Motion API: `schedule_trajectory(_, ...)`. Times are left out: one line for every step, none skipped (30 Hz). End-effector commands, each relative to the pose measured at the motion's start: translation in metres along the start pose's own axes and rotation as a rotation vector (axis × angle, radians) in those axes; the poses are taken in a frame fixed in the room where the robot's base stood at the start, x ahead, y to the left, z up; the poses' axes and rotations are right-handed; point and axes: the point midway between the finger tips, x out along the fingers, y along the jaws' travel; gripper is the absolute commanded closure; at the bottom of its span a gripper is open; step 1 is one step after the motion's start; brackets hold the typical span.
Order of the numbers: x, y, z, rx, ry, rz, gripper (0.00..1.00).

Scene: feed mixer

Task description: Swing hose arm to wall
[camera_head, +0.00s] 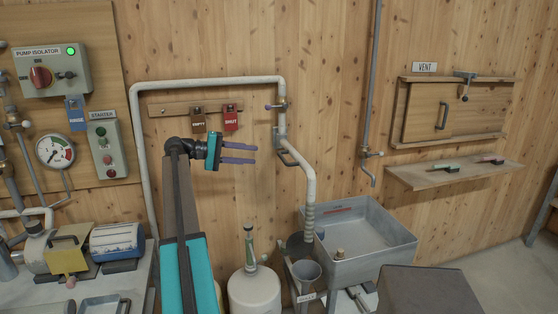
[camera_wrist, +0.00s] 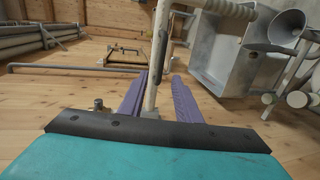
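The white hose arm (camera_head: 308,180) comes off the wall pipe and bends down to a ribbed end over the grey trough (camera_head: 385,262). A small grey handle (camera_head: 290,158) sits near its upper bend. My gripper (camera_head: 255,154) is open and empty to the left of the hose arm's upper part, its purple fingers pointing right. In the wrist view a white pipe (camera_wrist: 168,20) shows between the open fingers (camera_wrist: 160,82), with a grey handle (camera_wrist: 161,46) on it. I cannot tell whether the fingers touch it.
A pipe valve (camera_head: 278,105) and the EMPTY (camera_head: 198,121) and SHUT (camera_head: 230,118) tags are on the wall above my gripper. A funnel (camera_head: 307,272) and a white tank (camera_head: 254,291) stand below. A shelf (camera_head: 455,174) juts out at right. A dark box (camera_head: 428,291) stands in front.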

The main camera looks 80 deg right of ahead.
Motion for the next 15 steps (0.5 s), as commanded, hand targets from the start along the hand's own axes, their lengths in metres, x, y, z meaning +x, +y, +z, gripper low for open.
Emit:
schedule_trajectory(-0.002, -0.001, 0.0, -0.001, 0.002, 0.0, 0.7)
schedule_trajectory(-0.002, -0.001, 0.0, -0.001, 0.003, 0.0, 0.7)
schedule_trajectory(-0.002, -0.001, 0.0, -0.001, 0.004, -0.001, 0.7)
schedule_trajectory(-0.002, -0.001, 0.0, -0.001, 0.004, -0.001, 0.7)
schedule_trajectory(-0.002, -0.001, 0.0, -0.001, 0.005, -0.001, 0.7)
schedule_trajectory(-0.001, -0.001, 0.0, -0.001, 0.005, -0.001, 0.7)
schedule_trajectory(0.0, -0.001, 0.0, -0.002, 0.005, -0.001, 0.7)
schedule_trajectory(0.001, -0.001, 0.0, -0.002, 0.005, -0.001, 0.7)
schedule_trajectory(0.003, -0.001, 0.0, -0.002, 0.005, -0.001, 0.7)
schedule_trajectory(0.005, -0.001, 0.0, -0.002, 0.005, -0.001, 0.7)
schedule_trajectory(0.007, -0.001, 0.0, -0.002, 0.005, -0.001, 0.7)
schedule_trajectory(0.011, -0.001, 0.0, -0.002, 0.005, -0.001, 0.7)
schedule_trajectory(0.014, -0.001, 0.0, -0.002, 0.005, -0.001, 0.7)
schedule_trajectory(0.017, -0.001, 0.0, -0.002, 0.006, -0.001, 0.7)
schedule_trajectory(0.021, -0.001, 0.0, -0.002, 0.006, -0.001, 0.7)
